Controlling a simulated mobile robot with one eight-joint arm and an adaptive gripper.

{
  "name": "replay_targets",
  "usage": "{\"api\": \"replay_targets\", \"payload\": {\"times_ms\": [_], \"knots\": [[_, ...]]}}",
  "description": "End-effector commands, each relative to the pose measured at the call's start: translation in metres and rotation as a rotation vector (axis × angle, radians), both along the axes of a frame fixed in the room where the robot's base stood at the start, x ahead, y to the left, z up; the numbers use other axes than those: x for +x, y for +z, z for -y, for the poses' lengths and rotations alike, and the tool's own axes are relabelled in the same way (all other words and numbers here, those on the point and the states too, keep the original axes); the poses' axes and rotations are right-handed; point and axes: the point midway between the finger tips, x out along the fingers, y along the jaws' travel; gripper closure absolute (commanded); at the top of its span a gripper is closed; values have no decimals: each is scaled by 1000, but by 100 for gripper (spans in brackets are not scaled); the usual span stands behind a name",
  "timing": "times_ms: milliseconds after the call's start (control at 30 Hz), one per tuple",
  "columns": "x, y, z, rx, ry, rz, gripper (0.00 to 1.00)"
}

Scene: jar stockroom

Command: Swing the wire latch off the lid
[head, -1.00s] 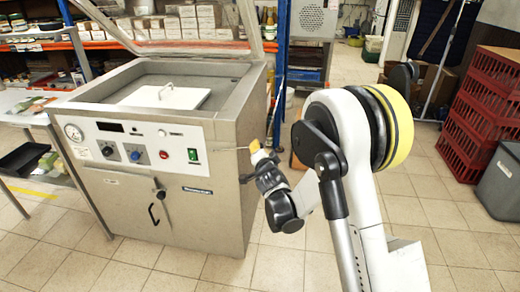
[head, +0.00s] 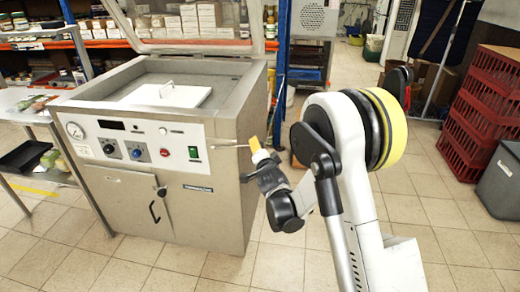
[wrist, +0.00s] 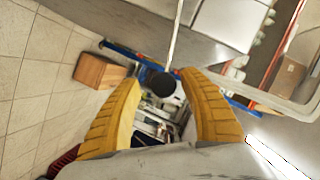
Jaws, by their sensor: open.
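A thin wire rod (head: 228,147) reaches from the right part of the steel machine's front towards my gripper. In the wrist view, a thin rod (wrist: 175,35) comes down from the top and ends in a black round knob (wrist: 163,86). My gripper (wrist: 161,79) is open, with one yellow finger on each side of the knob and visible gaps between. In the head view my gripper (head: 254,144) is at the machine's right front corner, and its fingers overlap. The machine's clear lid (head: 190,46) stands raised. A white plate with a handle (head: 168,95) lies in the chamber.
The machine (head: 128,187) has a front panel with a gauge and knobs. A steel side table (head: 30,110) stands at left. Red crates (head: 482,110) and a grey bin (head: 500,180) stand at right. The tiled floor in front is clear.

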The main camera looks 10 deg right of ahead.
Motion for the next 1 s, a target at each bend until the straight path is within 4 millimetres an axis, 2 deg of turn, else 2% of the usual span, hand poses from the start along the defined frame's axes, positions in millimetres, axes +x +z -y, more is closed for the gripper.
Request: {"api": "replay_targets", "payload": {"times_ms": [167, 400, 600, 767, 1000], "knots": [[-16, 4, -1, 0, 1, 1, 50], [-68, 16, -1, -1, 0, 0, 50], [-104, 23, -2, 0, 1, 1, 50], [-116, 26, -2, -1, 0, 0, 50], [-118, 26, -2, 0, -1, 1, 50]]}}
